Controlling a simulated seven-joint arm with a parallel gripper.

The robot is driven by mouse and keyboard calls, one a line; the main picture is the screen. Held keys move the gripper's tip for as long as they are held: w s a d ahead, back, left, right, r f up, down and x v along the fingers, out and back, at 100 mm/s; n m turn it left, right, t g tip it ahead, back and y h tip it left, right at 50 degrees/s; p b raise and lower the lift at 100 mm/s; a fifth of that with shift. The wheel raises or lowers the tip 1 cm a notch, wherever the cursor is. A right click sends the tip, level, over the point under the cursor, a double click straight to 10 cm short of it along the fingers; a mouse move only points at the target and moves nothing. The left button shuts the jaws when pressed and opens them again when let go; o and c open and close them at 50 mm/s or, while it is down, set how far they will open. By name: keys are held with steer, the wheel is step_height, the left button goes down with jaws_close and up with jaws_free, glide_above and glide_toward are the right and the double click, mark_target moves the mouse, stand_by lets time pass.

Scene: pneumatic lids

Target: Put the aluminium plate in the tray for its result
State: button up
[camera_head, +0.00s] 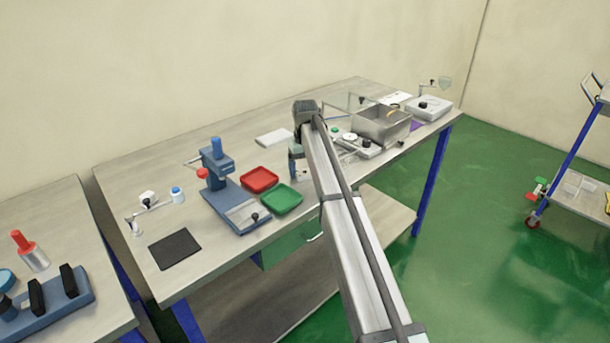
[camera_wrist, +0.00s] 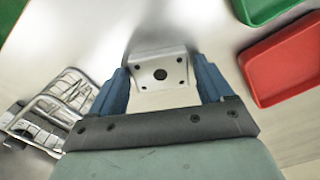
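The aluminium plate (camera_wrist: 160,72) is a silvery piece with a large dark centre hole and small holes near its corners. In the wrist view it sits between the two blue fingers of my gripper (camera_wrist: 161,72), whose tips meet its left and right edges. My gripper (camera_head: 296,172) is over the middle of the bench in the head view, where the plate is too small to make out clearly. A red tray (camera_head: 260,179) and a green tray (camera_head: 281,198) lie to its left on the bench. The red tray (camera_wrist: 285,65) and green tray (camera_wrist: 268,8) also show in the wrist view.
A blue press-like device (camera_head: 217,170) stands just left of the trays. A dark mat (camera_head: 175,249) lies further left. A metal basin (camera_head: 381,125) and a wire-framed device (camera_wrist: 52,105) are on my gripper's other side. A white pad (camera_head: 274,137) lies behind.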

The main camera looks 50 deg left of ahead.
steer(key=c, duration=1)
steer(key=shift+r, duration=0.1)
